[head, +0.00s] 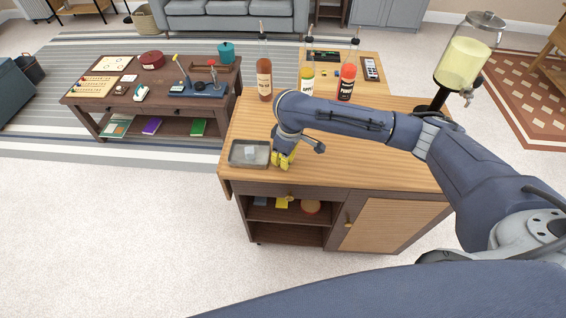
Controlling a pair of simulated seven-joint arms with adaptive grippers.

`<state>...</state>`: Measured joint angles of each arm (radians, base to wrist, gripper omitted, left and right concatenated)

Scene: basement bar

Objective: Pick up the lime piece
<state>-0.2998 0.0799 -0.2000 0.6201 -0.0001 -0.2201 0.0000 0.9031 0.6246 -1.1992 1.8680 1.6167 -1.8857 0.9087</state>
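My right gripper (283,162) points down at the front left of the wooden bar cabinet top (395,160), just right of a grey metal tray (235,160). Its yellow fingertips are small and close to the wood; whether they are open or shut, or hold anything, I cannot tell. I cannot make out a lime piece; the gripper and forearm cover part of the top. A pale translucent block (250,153) lies in the tray. My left gripper is not in view.
An amber bottle (264,80), a green-labelled bottle (307,78) and a red bottle (346,82) stand at the back. A drink dispenser (467,62) stands back right. A low table (165,98) with games stands left.

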